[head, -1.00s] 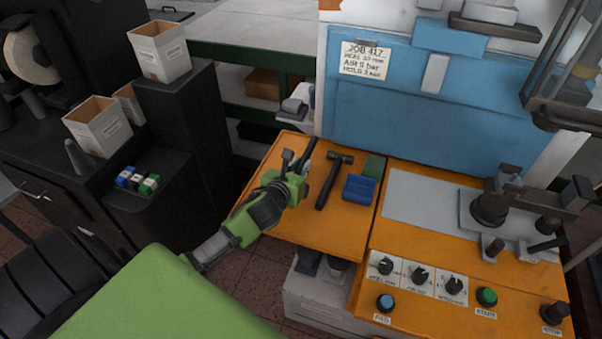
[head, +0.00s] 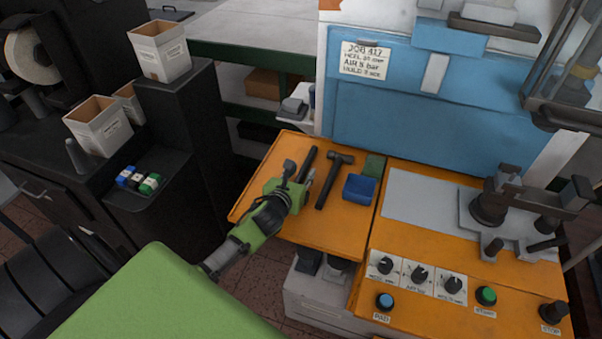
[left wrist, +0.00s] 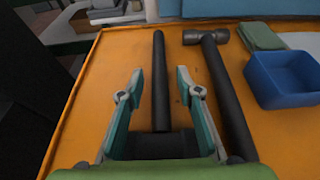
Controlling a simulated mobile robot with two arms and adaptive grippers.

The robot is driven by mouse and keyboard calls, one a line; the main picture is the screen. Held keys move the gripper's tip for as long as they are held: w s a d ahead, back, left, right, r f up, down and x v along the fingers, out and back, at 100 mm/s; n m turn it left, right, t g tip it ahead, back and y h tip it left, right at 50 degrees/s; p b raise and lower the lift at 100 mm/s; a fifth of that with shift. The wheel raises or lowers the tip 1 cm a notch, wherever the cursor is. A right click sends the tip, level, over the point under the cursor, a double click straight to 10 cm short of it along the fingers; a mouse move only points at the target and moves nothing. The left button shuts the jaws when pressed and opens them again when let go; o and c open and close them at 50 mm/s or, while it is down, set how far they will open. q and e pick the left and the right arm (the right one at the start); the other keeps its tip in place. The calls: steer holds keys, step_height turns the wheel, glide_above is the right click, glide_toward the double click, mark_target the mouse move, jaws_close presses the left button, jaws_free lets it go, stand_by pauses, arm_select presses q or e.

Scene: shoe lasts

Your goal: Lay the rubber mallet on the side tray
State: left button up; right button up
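The rubber mallet (head: 307,164) lies on the orange side tray (head: 330,235), its black handle pointing away from my left gripper. In the left wrist view, the mallet's handle (left wrist: 159,75) runs between the two fingers, with bare tray on both sides of it. A wide black block at its near end looks like the head, partly hidden by the gripper. My left gripper (head: 300,184) is low over the tray; its fingers (left wrist: 160,82) are spread and do not touch the handle. Whether they touch the head I cannot tell. My right gripper is out of view.
A hammer (head: 327,187) lies just right of the mallet. A blue bin (head: 359,189) and a green pad (head: 374,166) are further right. The press panel with knobs (head: 420,272) adjoins the tray. The tray's front part is clear.

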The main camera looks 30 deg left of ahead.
arm_select(q)
steer(key=shift+r, duration=0.1)
steer(key=v, duration=1.1)
steer(key=shift+b, duration=0.3)
steer(key=shift+s+r, duration=0.1)
steer(key=shift+s, duration=0.35)
steer(key=shift+d, duration=0.1)
